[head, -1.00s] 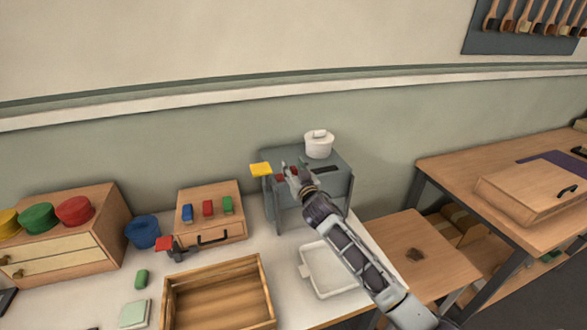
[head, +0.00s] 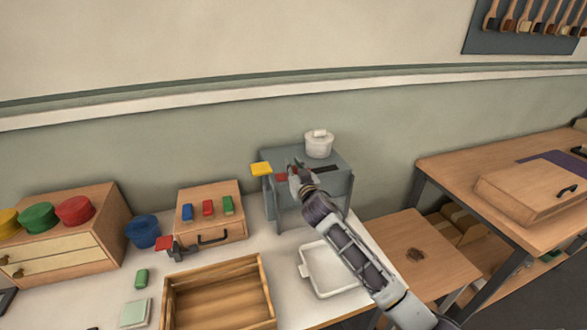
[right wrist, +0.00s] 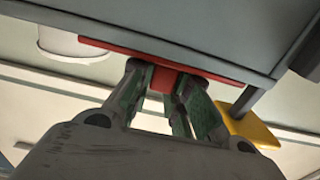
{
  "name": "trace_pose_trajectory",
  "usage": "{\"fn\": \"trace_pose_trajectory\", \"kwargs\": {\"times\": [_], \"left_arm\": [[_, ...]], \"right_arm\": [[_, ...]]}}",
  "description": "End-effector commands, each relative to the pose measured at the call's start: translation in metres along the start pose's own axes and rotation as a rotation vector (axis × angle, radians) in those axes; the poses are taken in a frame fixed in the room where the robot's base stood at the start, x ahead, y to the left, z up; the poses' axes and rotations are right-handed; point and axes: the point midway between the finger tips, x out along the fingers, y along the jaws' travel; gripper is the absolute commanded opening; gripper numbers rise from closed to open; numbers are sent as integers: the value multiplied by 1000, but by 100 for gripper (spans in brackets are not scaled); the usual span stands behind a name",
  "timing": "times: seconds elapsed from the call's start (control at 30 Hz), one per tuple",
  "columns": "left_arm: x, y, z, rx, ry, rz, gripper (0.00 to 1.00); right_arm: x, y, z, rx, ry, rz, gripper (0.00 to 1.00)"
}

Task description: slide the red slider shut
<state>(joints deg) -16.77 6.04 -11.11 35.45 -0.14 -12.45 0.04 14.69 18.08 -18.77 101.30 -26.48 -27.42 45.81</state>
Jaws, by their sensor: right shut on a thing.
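The red slider (head: 281,177) is on the top of a grey metal stand (head: 285,155) by the wall. In the right wrist view, the slider (right wrist: 230,71) is a long red strip along the grey housing, with a short red tab. My right gripper (head: 295,170) reaches the stand from the front right. In the right wrist view, my right gripper (right wrist: 165,86) has its green-padded fingers shut on the tab. The fingers hide part of the slider in the head view. My left gripper is not in view.
A yellow plate (head: 261,169) sticks out at the stand's left edge. A white lidded pot (head: 319,144) stands on its back right. Below are a white tray (head: 304,270), a wooden crate (head: 168,300) and a small wooden box (head: 236,229) with coloured blocks.

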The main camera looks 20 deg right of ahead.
Motion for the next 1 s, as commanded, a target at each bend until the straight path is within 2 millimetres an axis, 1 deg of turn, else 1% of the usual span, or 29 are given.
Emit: {"fn": "trace_pose_trajectory", "kwargs": {"times": [0.17,0.37,0.47,0.6,0.7,0.83,1.0], "left_arm": [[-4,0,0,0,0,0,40],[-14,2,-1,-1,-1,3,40],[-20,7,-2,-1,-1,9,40],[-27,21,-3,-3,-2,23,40],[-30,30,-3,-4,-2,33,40],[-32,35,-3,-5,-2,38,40],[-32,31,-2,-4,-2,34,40]], "right_arm": [[0,14,0,-1,-2,1,0],[0,49,-1,-1,-3,2,0],[0,68,0,-3,-4,3,0],[0,92,-1,-2,-4,2,0],[0,104,0,-1,-3,1,0],[0,114,0,-1,-2,1,0],[0,116,0,-1,-1,3,0]]}}
